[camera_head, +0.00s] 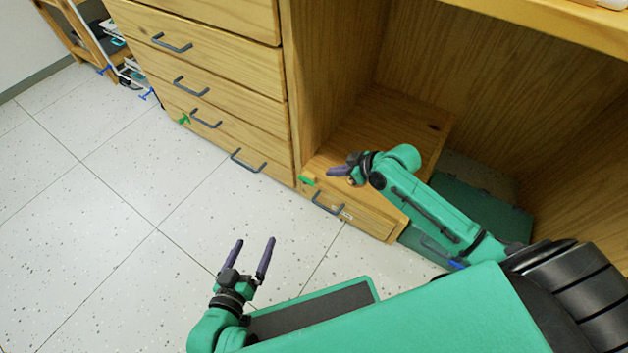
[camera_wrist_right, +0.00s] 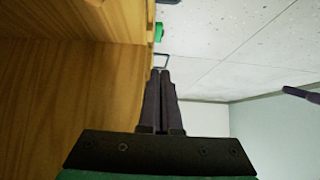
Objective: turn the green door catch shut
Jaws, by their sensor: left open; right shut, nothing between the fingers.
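A small green catch (camera_head: 307,181) sits at the upper left corner of the low wooden front (camera_head: 365,219) under the desk, beside a dark bar handle (camera_head: 327,203). In the right wrist view a green piece (camera_wrist_right: 158,33) shows at the edge of the wood, just beyond the fingertips. My right gripper (camera_head: 331,172) is shut and empty, close to the right of the catch; I cannot tell whether it touches. My left gripper (camera_head: 251,243) is open and empty above the floor, well away from the catch.
A drawer stack (camera_head: 215,75) with several dark handles stands to the left. Another small green piece (camera_head: 184,118) sticks out at its lower left. A white cart (camera_head: 130,72) with blue parts stands at the far left. The speckled tile floor (camera_head: 120,210) is clear.

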